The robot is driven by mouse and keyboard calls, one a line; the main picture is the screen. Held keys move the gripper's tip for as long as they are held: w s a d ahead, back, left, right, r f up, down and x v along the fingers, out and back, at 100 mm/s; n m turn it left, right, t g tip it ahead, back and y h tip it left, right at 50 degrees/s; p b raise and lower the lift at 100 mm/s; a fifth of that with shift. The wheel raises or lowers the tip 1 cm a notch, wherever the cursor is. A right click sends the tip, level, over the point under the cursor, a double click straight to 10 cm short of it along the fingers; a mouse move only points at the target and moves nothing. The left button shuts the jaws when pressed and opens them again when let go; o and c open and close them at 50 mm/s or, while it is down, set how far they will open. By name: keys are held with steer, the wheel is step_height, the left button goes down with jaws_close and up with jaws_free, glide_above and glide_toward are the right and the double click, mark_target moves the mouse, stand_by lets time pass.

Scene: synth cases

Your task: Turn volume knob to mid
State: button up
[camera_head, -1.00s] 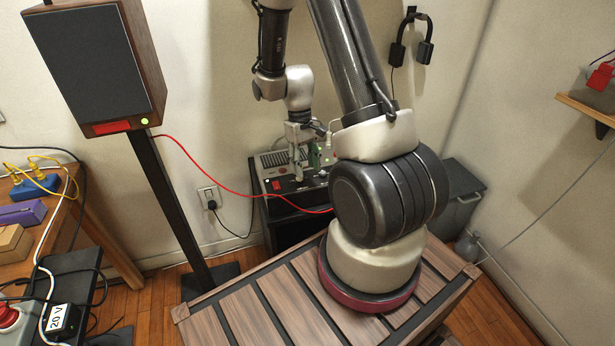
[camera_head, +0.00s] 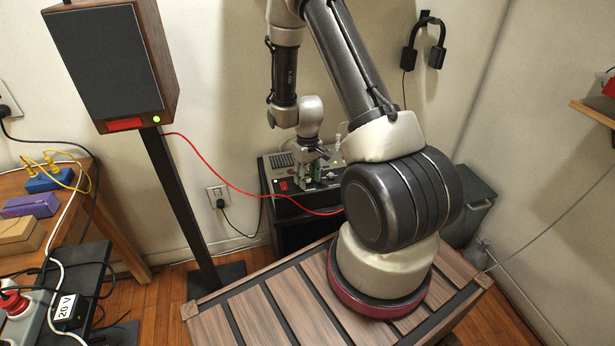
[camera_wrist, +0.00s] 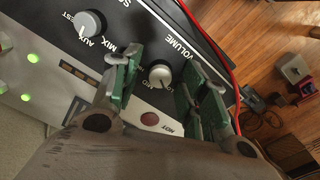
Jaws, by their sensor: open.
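The volume knob (camera_wrist: 160,75) is a small pale round knob on the amplifier's dark panel, beside the printed word VOLUME. Small LO and MID labels show near it; its pointer is too small to read surely. My gripper (camera_wrist: 165,78) is open, with one green-padded finger on each side of the knob in the wrist view. I cannot tell whether either pad touches it. In the head view my gripper (camera_head: 314,168) is low over the front of the amplifier (camera_head: 277,163), and the knob is hidden there.
A larger AUX/MIX knob (camera_wrist: 90,22) is left of my fingers, and a red round button (camera_wrist: 150,118) lies below the volume knob. A red cable (camera_head: 230,185) runs from the speaker (camera_head: 108,65) past the amplifier. A slatted wooden crate (camera_head: 215,325) stands in front.

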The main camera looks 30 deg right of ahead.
jaws_close()
steer(key=shift+m, duration=0.3)
steer(key=m, duration=1.1)
stand_by(0.6)
jaws_free()
